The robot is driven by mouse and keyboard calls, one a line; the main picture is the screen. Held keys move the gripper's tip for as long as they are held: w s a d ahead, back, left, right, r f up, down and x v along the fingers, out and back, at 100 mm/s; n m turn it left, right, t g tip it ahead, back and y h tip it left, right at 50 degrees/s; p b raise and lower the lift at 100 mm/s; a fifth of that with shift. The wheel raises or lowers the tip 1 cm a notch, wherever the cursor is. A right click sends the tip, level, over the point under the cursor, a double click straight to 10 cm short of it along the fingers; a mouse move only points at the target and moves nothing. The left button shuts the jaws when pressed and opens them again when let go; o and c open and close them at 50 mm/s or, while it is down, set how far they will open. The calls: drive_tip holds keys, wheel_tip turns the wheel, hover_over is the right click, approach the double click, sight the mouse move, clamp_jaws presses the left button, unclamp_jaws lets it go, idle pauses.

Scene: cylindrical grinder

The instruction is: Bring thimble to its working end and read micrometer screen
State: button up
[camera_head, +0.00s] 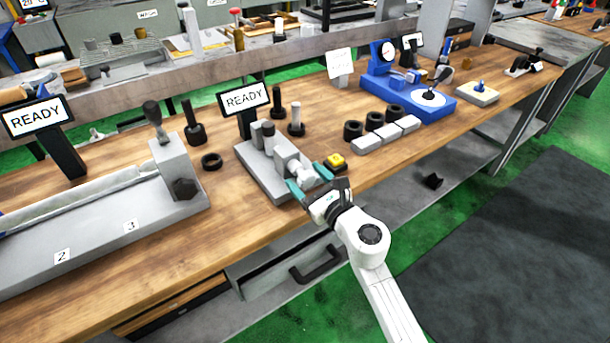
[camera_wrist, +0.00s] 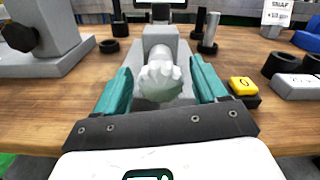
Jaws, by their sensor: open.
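The micrometer stand (camera_head: 262,172) is a grey block fixture on the wooden bench. Its pale ribbed thimble (camera_wrist: 166,82) points toward me in the wrist view; it also shows in the head view (camera_head: 299,170). The micrometer screen (camera_head: 245,97) stands behind it and reads "READY"; only its lower edge shows in the wrist view (camera_wrist: 160,4). My gripper (camera_head: 309,181) is open, its teal fingers on either side of the thimble. In the wrist view my gripper (camera_wrist: 162,85) shows gaps between both fingers and the thimble.
A yellow button (camera_head: 336,160) sits close right of my gripper. A grey fixture with a hex knob (camera_head: 183,188) stands left, with another "READY" screen (camera_head: 37,116). The bench's front edge is below my gripper.

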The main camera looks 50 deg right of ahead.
drive_tip(key=shift+w+d, duration=0.15)
drive_tip(key=shift+w, duration=0.35)
drive_tip(key=c, duration=1)
